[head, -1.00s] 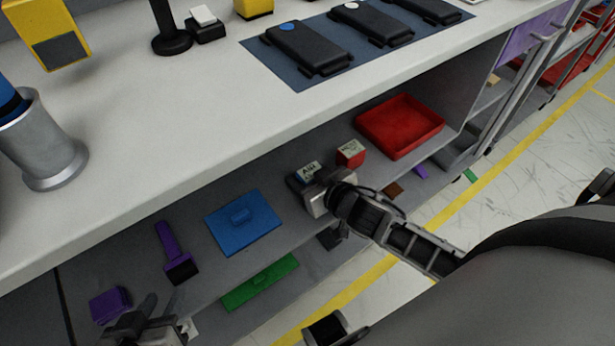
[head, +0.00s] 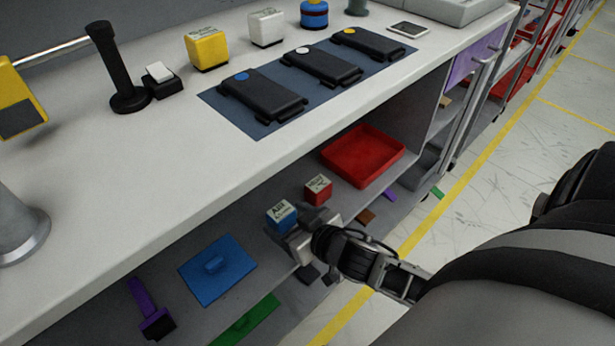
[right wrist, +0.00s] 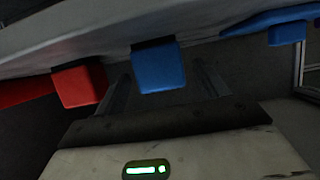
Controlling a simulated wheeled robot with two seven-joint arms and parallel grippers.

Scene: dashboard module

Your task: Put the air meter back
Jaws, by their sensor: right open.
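The air meter is a small blue block (head: 281,215) with a pale top label reading "AIR". It sits on the lower shelf (head: 236,300), left of a red labelled block (head: 318,190). My right gripper (head: 286,238) is at the shelf's front, close in front of the blue block, and partly hides its lower part. In the right wrist view the blue block (right wrist: 158,68) shows between the two open fingers (right wrist: 163,88). I cannot tell whether either finger touches it. My left gripper is out of view.
A red tray (head: 363,157) lies to the right on the shelf, a blue lidded piece (head: 217,270) to the left. The worktop (head: 130,190) overhangs the shelf. On it are a dark mat (head: 222,108) with black devices, a yellow block (head: 206,48) and a white block (head: 266,28).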

